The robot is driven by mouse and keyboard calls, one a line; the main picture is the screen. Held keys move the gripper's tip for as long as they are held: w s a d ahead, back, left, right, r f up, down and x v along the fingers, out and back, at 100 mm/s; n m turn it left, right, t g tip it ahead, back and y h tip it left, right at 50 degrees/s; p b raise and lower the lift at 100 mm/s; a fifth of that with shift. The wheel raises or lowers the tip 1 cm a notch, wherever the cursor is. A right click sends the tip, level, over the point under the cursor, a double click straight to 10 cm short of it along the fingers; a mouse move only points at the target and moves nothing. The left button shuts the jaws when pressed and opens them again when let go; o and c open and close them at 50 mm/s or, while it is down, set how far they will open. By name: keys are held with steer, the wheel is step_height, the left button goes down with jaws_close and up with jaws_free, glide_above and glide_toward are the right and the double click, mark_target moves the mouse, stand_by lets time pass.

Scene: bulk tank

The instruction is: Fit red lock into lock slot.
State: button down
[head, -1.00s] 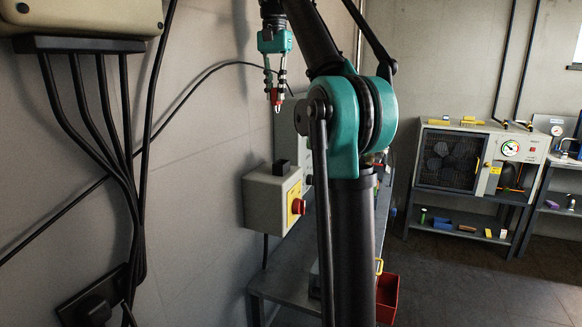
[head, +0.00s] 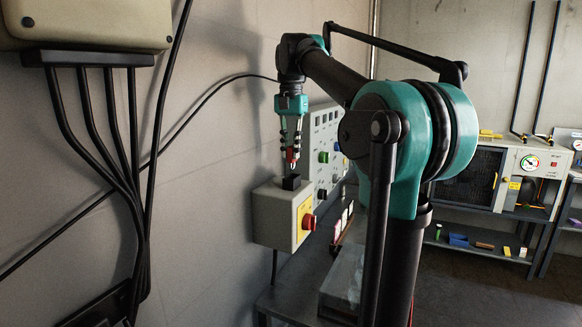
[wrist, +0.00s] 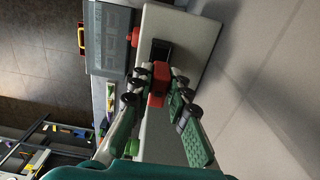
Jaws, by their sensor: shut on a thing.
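My gripper (head: 292,157) is shut on the red lock (head: 292,154), which is small and partly hidden by the fingers. The lock also shows between the fingertips in the wrist view (wrist: 157,86). The black block on top of the grey switch box, seemingly the lock slot (head: 291,182), is just below the held lock. It also shows as a dark square in the wrist view (wrist: 160,49). The lock seems to be slightly above it; I cannot tell whether they touch. The switch box (head: 272,217) has a red knob (head: 308,222) on a yellow plate.
A control panel (head: 326,150) with coloured buttons stands behind the switch box. A grey bench (head: 285,303) lies below. Black cables (head: 140,180) run down the wall at the left. A machine with a gauge (head: 518,180) stands at the far right.

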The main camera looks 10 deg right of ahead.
mark_target(291, 162)
steer(key=shift+f, duration=2.6)
steer(key=c, duration=1.5)
jaws_free()
steer(key=shift+f, duration=0.1)
steer(key=shift+o, duration=0.2)
step_height(291, 162, up, 12)
steer(key=shift+r, duration=0.15)
steer(key=shift+s, duration=0.1)
